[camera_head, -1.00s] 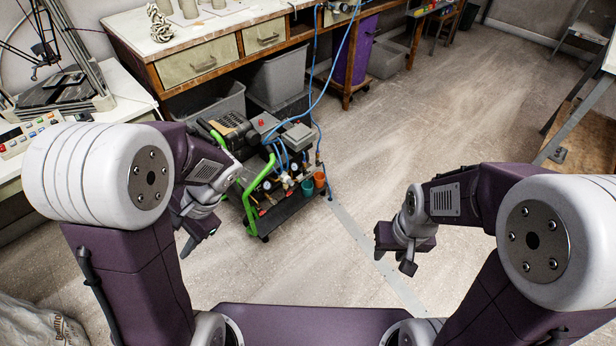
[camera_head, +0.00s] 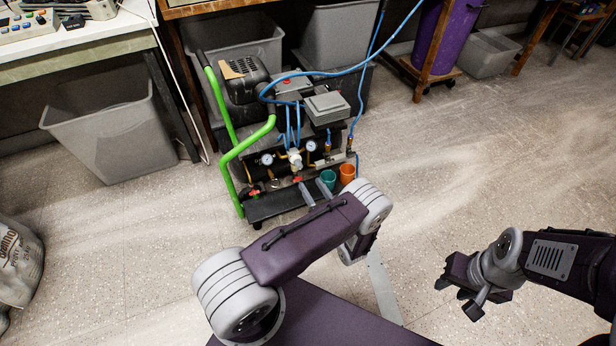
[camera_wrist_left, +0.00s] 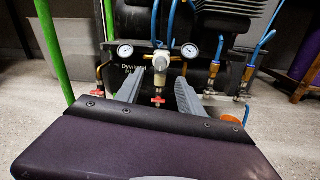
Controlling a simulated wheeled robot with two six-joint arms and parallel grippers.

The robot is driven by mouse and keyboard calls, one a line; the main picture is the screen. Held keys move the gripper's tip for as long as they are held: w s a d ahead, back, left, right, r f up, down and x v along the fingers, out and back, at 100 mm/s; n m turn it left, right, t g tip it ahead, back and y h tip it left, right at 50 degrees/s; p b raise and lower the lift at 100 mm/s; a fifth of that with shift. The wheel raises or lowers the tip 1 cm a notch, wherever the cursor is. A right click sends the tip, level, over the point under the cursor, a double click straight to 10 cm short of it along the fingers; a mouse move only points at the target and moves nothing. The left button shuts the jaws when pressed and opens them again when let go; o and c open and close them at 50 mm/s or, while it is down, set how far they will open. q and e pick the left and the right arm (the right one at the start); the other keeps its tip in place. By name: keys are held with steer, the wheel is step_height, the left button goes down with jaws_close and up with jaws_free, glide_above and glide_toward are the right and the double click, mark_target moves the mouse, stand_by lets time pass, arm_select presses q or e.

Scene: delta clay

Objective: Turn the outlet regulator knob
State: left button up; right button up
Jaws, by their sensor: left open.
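The cream outlet regulator knob (camera_head: 295,158) sits between two round gauges on the front of the compressor (camera_head: 285,115). In the left wrist view the knob (camera_wrist_left: 161,62) is upright near the top centre, with a red valve handle (camera_wrist_left: 157,101) below it. My left gripper (camera_head: 315,192) is in front of the compressor, fingers pointing at it. In the left wrist view its fingers (camera_wrist_left: 159,92) are apart and empty, on either side of the red handle's line of sight. The knob is beyond the fingertips. My right gripper (camera_head: 458,297) appears open and empty over the floor at right.
A green tube handle (camera_head: 236,155) rises at the compressor's left. A teal cup (camera_head: 327,179) and an orange cup (camera_head: 347,174) are at its front right. Blue hoses (camera_head: 350,65) run above. Grey bins (camera_head: 110,130) stand behind. Floor at right is clear.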

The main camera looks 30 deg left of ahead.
mark_target(301, 168)
arm_select(q)
steer(key=shift+w+f, duration=0.1)
steer(key=b+x, duration=0.4)
steer(key=x, duration=0.4)
steer(key=shift+w+a+f+b, duration=0.1)
steer(key=shift+b, duration=0.3)
steer(key=shift+w+a, duration=0.2)
steer(key=shift+r, duration=0.2)
steer(key=shift+c, duration=0.3)
jaws_close()
